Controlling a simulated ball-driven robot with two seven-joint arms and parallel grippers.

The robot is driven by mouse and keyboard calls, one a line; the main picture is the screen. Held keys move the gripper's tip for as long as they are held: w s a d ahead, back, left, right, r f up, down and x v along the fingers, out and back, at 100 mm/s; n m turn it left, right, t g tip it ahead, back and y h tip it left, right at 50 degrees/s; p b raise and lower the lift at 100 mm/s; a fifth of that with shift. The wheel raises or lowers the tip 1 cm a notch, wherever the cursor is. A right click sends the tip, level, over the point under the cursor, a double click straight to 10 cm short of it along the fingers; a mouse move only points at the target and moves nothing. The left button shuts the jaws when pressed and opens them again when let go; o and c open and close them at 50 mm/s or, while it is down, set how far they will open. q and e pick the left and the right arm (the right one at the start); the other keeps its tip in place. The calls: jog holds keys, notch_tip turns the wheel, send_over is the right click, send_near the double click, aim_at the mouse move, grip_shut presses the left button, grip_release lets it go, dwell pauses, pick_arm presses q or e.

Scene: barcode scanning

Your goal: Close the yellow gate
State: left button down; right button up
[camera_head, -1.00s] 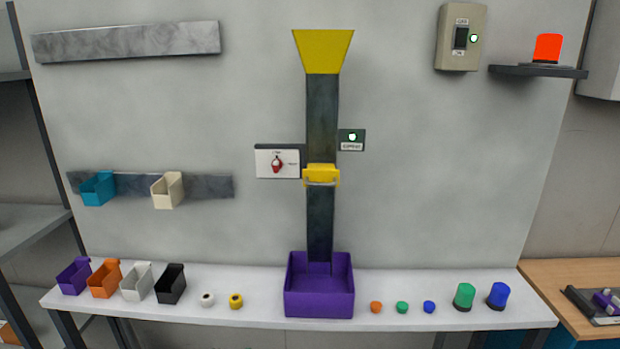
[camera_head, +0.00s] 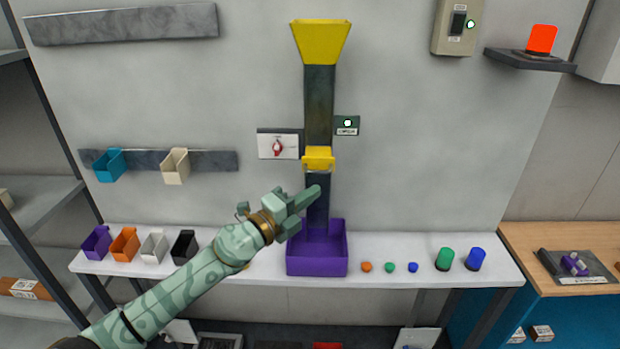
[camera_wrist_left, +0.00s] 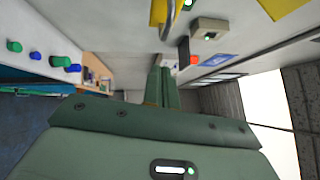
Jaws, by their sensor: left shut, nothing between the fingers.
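The yellow gate (camera_head: 318,158) sits across the dark vertical chute (camera_head: 319,105) on the wall panel, below the yellow funnel (camera_head: 320,41). It has a handle on its front. My left gripper (camera_head: 314,192) is shut and empty. Its fingertips are a little below the gate, in front of the chute, with no contact that I can make out. In the left wrist view its fingers (camera_wrist_left: 165,76) point away from the camera. The right gripper does not show.
A purple bin (camera_head: 317,261) stands under the chute on the white table (camera_head: 400,247). Small coloured pieces and cups line the table.

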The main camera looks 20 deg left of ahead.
aim_at(318, 159)
pick_arm(q)
jog(key=w, duration=0.1)
jog(key=w+b, duration=0.1)
jog(key=w+a, duration=0.1)
jog(key=w, duration=0.1)
jog(key=shift+r+b, duration=0.35)
jog(key=shift+b, duration=0.05)
